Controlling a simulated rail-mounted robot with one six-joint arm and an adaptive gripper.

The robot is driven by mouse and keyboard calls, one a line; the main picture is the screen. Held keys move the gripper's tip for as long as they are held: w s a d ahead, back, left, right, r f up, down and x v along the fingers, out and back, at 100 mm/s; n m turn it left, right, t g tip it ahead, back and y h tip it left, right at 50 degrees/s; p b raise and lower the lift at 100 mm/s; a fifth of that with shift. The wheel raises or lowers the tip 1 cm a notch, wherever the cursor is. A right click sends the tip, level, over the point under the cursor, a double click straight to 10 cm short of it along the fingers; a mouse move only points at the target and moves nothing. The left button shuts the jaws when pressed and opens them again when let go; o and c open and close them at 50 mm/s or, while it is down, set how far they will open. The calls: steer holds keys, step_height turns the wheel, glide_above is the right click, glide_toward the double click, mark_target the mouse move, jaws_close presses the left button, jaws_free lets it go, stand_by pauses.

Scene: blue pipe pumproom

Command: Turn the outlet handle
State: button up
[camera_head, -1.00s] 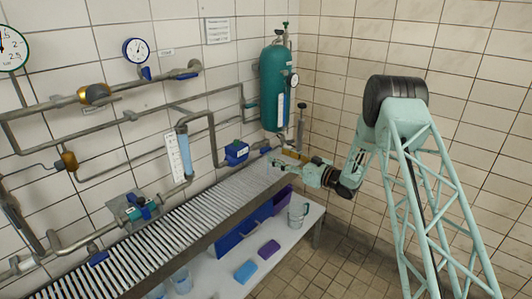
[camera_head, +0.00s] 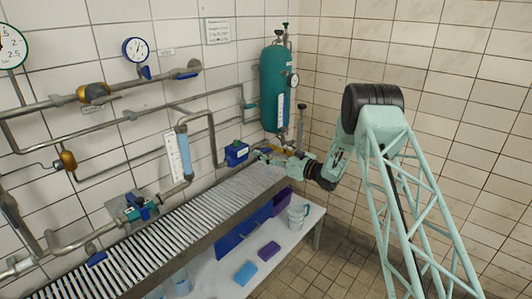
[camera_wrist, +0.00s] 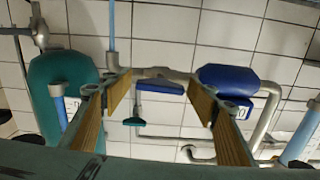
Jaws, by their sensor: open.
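A small blue handle (camera_wrist: 160,87) sits on a grey pipe fitting in the wrist view. It looks like the outlet handle, and it appears between my gripper's fingers, apart from both. My gripper (camera_wrist: 162,93) is open, with a wood-coloured pad on each side. In the head view my gripper (camera_head: 272,155) reaches toward the pipe end at the wall, below the green tank. There the handle (camera_head: 264,149) is small and partly hidden by the fingers. I cannot tell how far the fingertips are from it.
A blue box (camera_head: 236,153) is on the pipe just left of my gripper; it also shows in the wrist view (camera_wrist: 228,79). The green tank (camera_head: 275,85) hangs above. A slatted grey rack (camera_head: 165,235) runs below the pipes. The tiled floor is open at right.

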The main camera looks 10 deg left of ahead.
steer(key=shift+c, duration=0.5)
steer(key=c, duration=0.8)
steer(key=shift+n+b, duration=0.5)
steer(key=shift+b, duration=0.05)
steer(key=o, duration=0.9)
steer(key=shift+s+d, duration=0.1)
steer(key=v, duration=1.1)
steer(key=shift+d, duration=0.4)
